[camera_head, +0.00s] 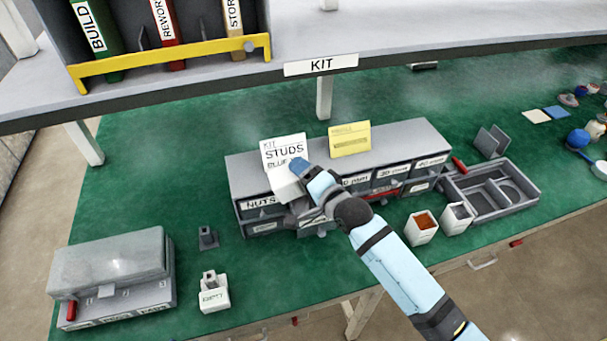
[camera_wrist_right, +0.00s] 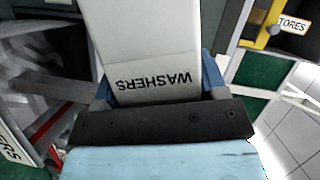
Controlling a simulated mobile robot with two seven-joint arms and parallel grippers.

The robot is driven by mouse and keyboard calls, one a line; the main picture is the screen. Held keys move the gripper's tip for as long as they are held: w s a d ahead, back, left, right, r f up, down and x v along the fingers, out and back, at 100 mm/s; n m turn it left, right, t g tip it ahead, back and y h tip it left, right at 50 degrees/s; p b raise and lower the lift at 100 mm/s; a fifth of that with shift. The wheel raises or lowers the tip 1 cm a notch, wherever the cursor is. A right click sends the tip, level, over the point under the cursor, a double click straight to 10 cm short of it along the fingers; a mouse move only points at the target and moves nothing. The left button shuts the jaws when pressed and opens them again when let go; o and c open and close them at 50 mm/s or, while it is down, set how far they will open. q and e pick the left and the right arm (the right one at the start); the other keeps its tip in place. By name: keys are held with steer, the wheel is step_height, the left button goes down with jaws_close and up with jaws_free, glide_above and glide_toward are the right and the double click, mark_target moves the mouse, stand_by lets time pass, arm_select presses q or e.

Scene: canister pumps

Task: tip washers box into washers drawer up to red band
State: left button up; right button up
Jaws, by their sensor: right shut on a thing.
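The white washers box (camera_wrist_right: 152,50) is held between the blue fingers of my right gripper (camera_wrist_right: 158,92), its "WASHERS" lettering upside down in the right wrist view. In the head view my right gripper (camera_head: 303,180) is at the front left of the grey drawer cabinet (camera_head: 405,137), with the white box (camera_head: 287,188) tilted beside it. My gripper and arm hide part of the drawer fronts, and I cannot make out the washers drawer for sure there. In the right wrist view a red strip (camera_wrist_right: 47,128) shows inside a grey compartment at left. The box's contents are hidden. My left gripper is not in view.
A "STUDS" card (camera_head: 285,150) and a yellow card (camera_head: 350,139) stand on the cabinet. Two small open boxes (camera_head: 421,229) (camera_head: 457,218) and a grey divided tray (camera_head: 500,190) are at right. A grey lidded case (camera_head: 112,265) is at left. Green mat is clear behind the cabinet.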

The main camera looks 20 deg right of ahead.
steer(key=shift+r, duration=0.1)
steer(key=shift+d+r+m+t+y, duration=0.15)
steer(key=shift+m+t+y, duration=0.15)
steer(key=shift+m, duration=0.2)
stand_by(1.8)
steer(key=shift+d+r+m, duration=0.1)
steer(key=shift+d+m, duration=0.1)
steer(key=shift+m, duration=0.5)
steer(key=shift+d, duration=0.1)
